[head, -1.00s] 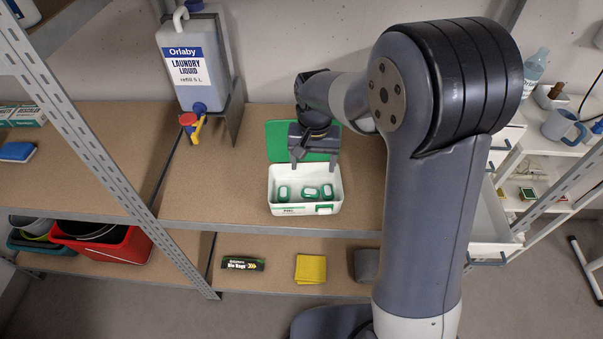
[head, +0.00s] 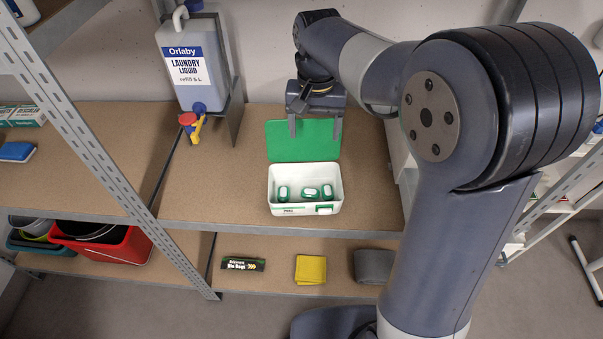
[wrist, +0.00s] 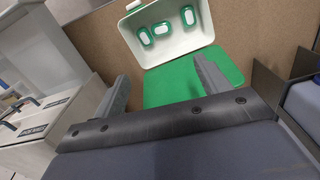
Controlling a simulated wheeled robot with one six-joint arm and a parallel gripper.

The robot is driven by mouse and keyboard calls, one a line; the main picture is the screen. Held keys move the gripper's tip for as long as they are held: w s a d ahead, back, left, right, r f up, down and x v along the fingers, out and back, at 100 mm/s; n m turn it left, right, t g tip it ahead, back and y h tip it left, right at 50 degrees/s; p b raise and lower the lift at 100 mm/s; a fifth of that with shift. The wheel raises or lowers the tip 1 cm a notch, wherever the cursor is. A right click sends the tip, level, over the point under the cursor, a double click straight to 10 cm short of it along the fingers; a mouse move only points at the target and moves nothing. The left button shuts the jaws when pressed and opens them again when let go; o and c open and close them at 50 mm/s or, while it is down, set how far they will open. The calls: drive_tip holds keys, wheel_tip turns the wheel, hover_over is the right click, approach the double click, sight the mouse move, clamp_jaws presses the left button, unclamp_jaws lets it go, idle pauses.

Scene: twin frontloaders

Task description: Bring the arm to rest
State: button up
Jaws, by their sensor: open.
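My gripper (head: 315,130) is open and empty. In the head view it hangs above the raised green lid of a white box (head: 274,190) on the shelf. The box stands open with several green-and-white pods (head: 311,193) inside. In the wrist view my two fingers (wrist: 163,90) are spread apart, with the green lid (wrist: 175,88) behind them. The white box also shows there (wrist: 200,32), with pods in it. The fingers look apart from the box.
A laundry liquid jug (head: 192,62) with a red and blue tap stands left of the box. On the lower shelf lie a bin bag pack (head: 243,263), a yellow cloth (head: 311,269) and a grey item (head: 374,266). A red basin (head: 130,248) is at lower left. The shelf around the box is clear.

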wheel_tip(320, 180, down, 11)
drive_tip(key=shift+r+p, duration=2.1)
drive_tip(key=shift+r, duration=0.45)
drive_tip(key=shift+f, duration=0.15)
